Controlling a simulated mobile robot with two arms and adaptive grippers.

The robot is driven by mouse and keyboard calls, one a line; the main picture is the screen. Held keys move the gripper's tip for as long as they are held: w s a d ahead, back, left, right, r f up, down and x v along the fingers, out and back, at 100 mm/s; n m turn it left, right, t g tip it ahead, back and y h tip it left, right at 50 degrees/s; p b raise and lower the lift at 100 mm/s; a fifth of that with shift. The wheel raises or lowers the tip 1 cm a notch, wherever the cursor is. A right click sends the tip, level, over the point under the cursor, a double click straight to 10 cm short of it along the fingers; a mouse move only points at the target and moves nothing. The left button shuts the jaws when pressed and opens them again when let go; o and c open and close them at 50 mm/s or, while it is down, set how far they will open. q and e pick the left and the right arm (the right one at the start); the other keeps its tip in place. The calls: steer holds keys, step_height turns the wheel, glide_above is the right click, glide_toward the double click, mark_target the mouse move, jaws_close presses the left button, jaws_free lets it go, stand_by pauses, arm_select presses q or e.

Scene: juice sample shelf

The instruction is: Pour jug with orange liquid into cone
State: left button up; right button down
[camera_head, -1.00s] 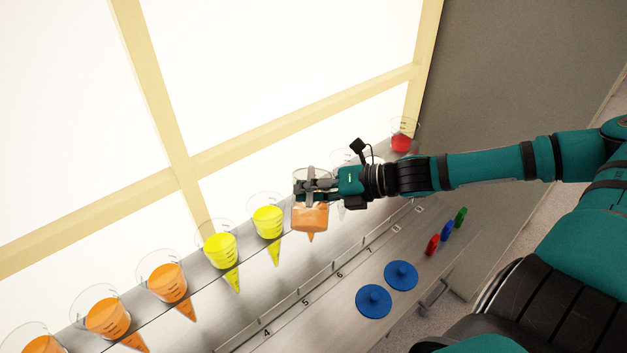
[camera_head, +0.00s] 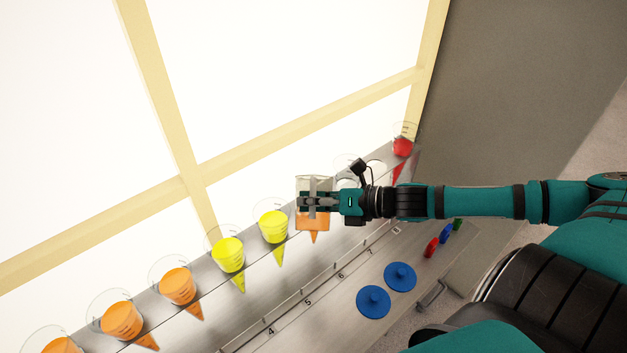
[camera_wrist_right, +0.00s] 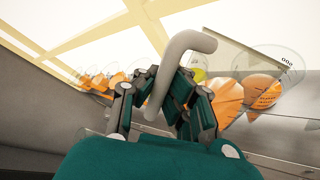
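My right gripper (camera_head: 318,201) is shut on the grey handle (camera_wrist_right: 180,70) of a clear jug (camera_head: 313,184). Orange liquid (camera_head: 311,222) shows low in the jug in the head view. The jug looks close to upright there, in front of the row of cones at the shelf. An orange tip (camera_head: 313,238) shows just below the jug; the rest of that cone is hidden. In the right wrist view, a clear cone with orange liquid (camera_wrist_right: 264,91) shows right of the fingers. Whether the jug touches a cone cannot be told. My left gripper is not in view.
Yellow-filled cones (camera_head: 273,226) and orange-filled cones (camera_head: 179,287) line the shelf to the left. A red-filled cone (camera_head: 402,148) stands at the far right end. Blue round lids (camera_head: 373,301) and small coloured pieces (camera_head: 431,248) lie nearer. A rail with numbers runs along the shelf.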

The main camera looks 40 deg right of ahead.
steer(key=shift+s, duration=0.15)
steer(key=shift+s+a+f+t, duration=0.15)
steer(key=shift+a+f+t, duration=0.05)
steer(key=shift+t, duration=0.1)
steer(key=shift+s+a+f+n, duration=0.1)
steer(key=shift+a+f+n, duration=0.1)
steer(key=shift+n, duration=0.3)
steer(key=shift+s+a+n+p, duration=0.1)
steer(key=shift+n+p, duration=0.2)
steer(key=shift+p, duration=0.15)
steer(key=shift+s+a+f+n+t, duration=0.1)
steer(key=shift+f+n+t, duration=0.2)
steer(key=shift+n+t, duration=0.1)
steer(key=s+a+f+n+t+y+b, duration=0.1)
steer(key=s+a+f+n+b, duration=0.1)
steer(key=f+b, duration=0.4)
steer(key=s+a+f+n+t+y+b, duration=0.1)
steer(key=s+a+f+n+b, duration=0.1)
steer(key=f+n+b, duration=0.3)
steer(key=shift+s+a+f+b, duration=0.35)
steer(key=shift+s+f+b, duration=0.3)
steer(key=shift+f+b, duration=0.8)
steer(key=shift+s+r, duration=0.1)
steer(key=shift+r, duration=0.05)
